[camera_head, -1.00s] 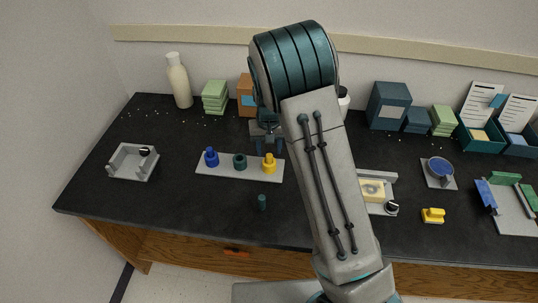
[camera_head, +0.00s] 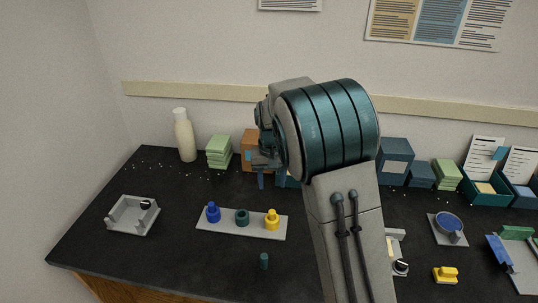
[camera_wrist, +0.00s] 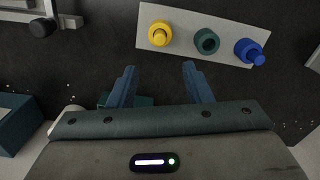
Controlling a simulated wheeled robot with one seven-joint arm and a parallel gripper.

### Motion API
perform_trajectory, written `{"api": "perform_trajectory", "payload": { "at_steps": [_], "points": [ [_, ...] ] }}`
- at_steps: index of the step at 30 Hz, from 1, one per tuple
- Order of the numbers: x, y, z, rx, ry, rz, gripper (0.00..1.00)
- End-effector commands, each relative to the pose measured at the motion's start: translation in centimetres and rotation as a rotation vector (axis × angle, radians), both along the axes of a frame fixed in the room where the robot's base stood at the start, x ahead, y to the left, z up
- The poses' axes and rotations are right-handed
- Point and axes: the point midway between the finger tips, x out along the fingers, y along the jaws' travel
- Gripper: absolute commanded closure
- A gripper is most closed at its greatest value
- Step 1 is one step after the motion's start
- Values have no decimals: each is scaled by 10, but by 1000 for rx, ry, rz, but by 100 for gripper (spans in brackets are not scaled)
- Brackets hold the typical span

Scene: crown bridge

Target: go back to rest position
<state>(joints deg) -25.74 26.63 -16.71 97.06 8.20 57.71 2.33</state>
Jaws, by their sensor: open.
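My gripper (camera_head: 272,180) is open and empty, raised above the back of the black table. In the wrist view its two blue fingers (camera_wrist: 158,86) are spread apart with bare table between them. A pale plate (camera_head: 215,228) lies in front of the gripper in the head view. It carries a blue piece (camera_head: 213,212), a dark green ring-like piece (camera_head: 242,217) and a yellow piece (camera_head: 272,219). The same yellow (camera_wrist: 159,34), green (camera_wrist: 206,41) and blue (camera_wrist: 249,51) pieces show beyond the fingertips in the wrist view, apart from them.
A grey fixture (camera_head: 133,214) stands at left, with a small green peg (camera_head: 264,261) in front of the plate. A cream bottle (camera_head: 185,136), green stack (camera_head: 219,151) and orange box (camera_head: 250,150) line the back. A yellow block (camera_head: 446,275) and blue disc (camera_head: 449,222) lie at right.

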Motion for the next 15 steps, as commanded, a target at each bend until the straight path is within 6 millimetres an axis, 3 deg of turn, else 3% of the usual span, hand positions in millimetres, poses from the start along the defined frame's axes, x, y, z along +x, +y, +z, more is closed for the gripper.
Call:
{"api": "perform_trajectory", "payload": {
  "at_steps": [4,8,15],
  "points": [
    [-3,-3,4,4,-4,-3,55],
    [-17,-15,20,24,-18,-15,55],
    [-75,-51,64,72,-75,-37,55]
  ]
}}
